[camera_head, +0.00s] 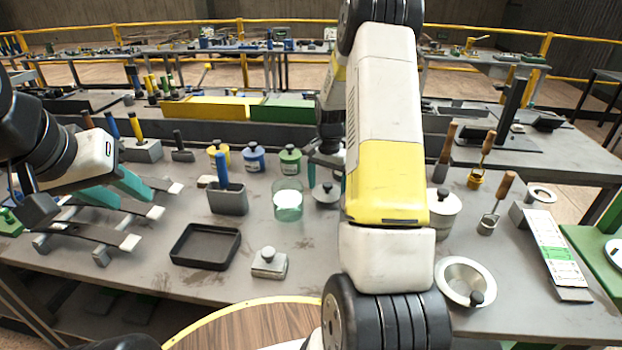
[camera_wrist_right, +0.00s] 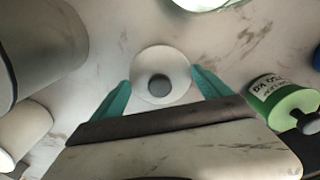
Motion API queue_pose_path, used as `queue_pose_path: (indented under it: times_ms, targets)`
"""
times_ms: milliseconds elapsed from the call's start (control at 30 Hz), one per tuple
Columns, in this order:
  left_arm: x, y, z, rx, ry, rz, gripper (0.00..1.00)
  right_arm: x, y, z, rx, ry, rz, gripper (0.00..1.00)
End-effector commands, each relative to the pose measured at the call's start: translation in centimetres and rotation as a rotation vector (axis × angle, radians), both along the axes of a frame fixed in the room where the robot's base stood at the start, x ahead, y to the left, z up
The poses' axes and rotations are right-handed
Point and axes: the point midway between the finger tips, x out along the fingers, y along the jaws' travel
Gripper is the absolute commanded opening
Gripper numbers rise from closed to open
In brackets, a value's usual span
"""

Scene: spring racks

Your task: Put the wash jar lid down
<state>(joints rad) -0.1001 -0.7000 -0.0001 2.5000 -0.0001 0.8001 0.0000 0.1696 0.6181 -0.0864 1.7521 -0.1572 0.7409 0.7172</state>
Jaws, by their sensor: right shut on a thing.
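The wash jar lid is a pale disc with a dark grey knob. It shows in the head view (camera_head: 325,195) beside the open glass jar (camera_head: 288,203), low over the table or on it; I cannot tell if it touches. In the right wrist view the lid (camera_wrist_right: 147,97) sits between the teal fingers of my right gripper (camera_wrist_right: 161,82), which is shut on it. My right arm hides part of that gripper in the head view. My left gripper (camera_head: 115,190) is open and empty above the strips at the left; its teal fingers are apart.
Yellow, blue and green (camera_head: 290,158) lidded jars stand behind the glass jar. A grey holder (camera_head: 228,202) with a blue handle is left of it. A black tray (camera_head: 205,262) and a small knobbed block (camera_head: 269,272) lie in front. A white lidded pot (camera_head: 446,222) stands right of my arm.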

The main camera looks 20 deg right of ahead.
Motion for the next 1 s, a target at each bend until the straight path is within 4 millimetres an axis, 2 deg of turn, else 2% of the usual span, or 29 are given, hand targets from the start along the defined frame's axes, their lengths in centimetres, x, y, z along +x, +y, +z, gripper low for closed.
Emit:
queue_pose_path:
  times_ms: [100, 467, 500, 533, 833, 1000]
  targets:
    - [0.0, 0.0, 0.0, 0.0, 0.0, 0.0, 0.36, 0.0, 0.0, -1.5, 0.001, 0.001, 0.0, 0.46]
    - [0.0, 0.0, 0.0, 0.0, 0.0, 0.0, 0.36, 0.0, 0.0, -1.9, 0.001, 0.001, 0.0, 0.46]
    - [0.0, 0.0, 0.0, 0.0, 0.0, 0.0, 0.36, 0.0, 0.0, -1.8, 0.001, 0.001, 0.0, 0.96]
    - [0.0, 0.0, 0.0, 0.0, 0.0, 0.0, 0.36, 0.0, 0.0, -1.8, 0.001, 0.001, 0.0, 1.0]
    - [0.0, 0.0, 0.0, 0.0, 0.0, 0.0, 0.36, 0.0, 0.0, -1.4, 0.001, -0.001, 0.0, 1.0]
    - [0.0, 0.0, 0.0, 0.0, 0.0, 0.0, 0.36, 0.1, 0.0, 1.0, -0.001, -0.005, 0.0, 1.0]
